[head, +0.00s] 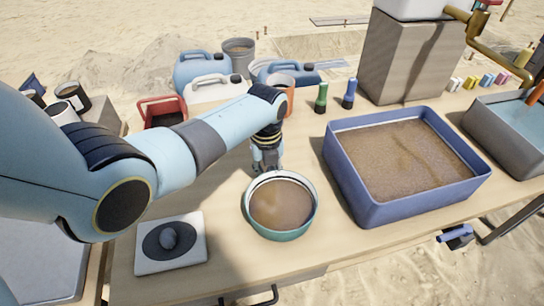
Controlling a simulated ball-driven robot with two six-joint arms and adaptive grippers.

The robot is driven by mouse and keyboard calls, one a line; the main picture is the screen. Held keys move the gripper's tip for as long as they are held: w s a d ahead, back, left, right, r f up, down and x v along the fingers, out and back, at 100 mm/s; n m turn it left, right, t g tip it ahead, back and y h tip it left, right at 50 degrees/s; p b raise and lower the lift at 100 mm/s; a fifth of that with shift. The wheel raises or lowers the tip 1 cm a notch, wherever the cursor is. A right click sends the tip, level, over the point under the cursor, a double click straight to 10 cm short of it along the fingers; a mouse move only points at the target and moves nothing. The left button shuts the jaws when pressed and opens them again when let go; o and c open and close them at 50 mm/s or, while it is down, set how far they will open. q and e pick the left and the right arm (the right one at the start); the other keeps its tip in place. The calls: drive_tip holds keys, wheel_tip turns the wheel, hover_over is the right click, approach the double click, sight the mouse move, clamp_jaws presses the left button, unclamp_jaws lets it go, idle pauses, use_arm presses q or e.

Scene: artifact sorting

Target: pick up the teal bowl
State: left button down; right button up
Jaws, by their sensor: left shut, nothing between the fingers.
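The teal bowl (281,235) stands upright on the wooden table, near its front edge, and holds brown, sandy or muddy contents. My left arm reaches in from the left, and my left gripper (266,167) points down at the bowl's far rim, slightly left of its middle. The gripper is shut and empty. Its fingertips are close to the rim; I cannot tell whether they touch it. My right gripper is not in view.
A blue tub (470,187) of brown sediment stands close to the bowl's right. A white square plate (191,259) with a grey stone lies left. Jugs, a red tray (176,102) and green and blue bottles (349,93) stand behind. A grey basin (490,137) is far right.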

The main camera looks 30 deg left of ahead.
sight(277, 217)
use_arm(q)
drive_tip(key=s+d+p, duration=0.2)
drive_tip(key=s+p, duration=0.1)
drive_tip(key=s+d+p, duration=0.1)
drive_tip(key=d, duration=0.1)
drive_tip(key=shift+s+d+r, duration=0.1)
drive_tip(key=shift+s+r, duration=0.1)
drive_tip(key=shift+r, duration=0.05)
drive_tip(key=s+d+p, duration=0.2)
drive_tip(key=s+d, duration=0.1)
drive_tip(key=shift+d+f+p, duration=0.2)
drive_tip(key=shift+d+p, duration=0.05)
drive_tip(key=shift+p, duration=0.1)
drive_tip(key=shift+s+d+f, duration=0.15)
drive_tip(key=shift+f, duration=0.05)
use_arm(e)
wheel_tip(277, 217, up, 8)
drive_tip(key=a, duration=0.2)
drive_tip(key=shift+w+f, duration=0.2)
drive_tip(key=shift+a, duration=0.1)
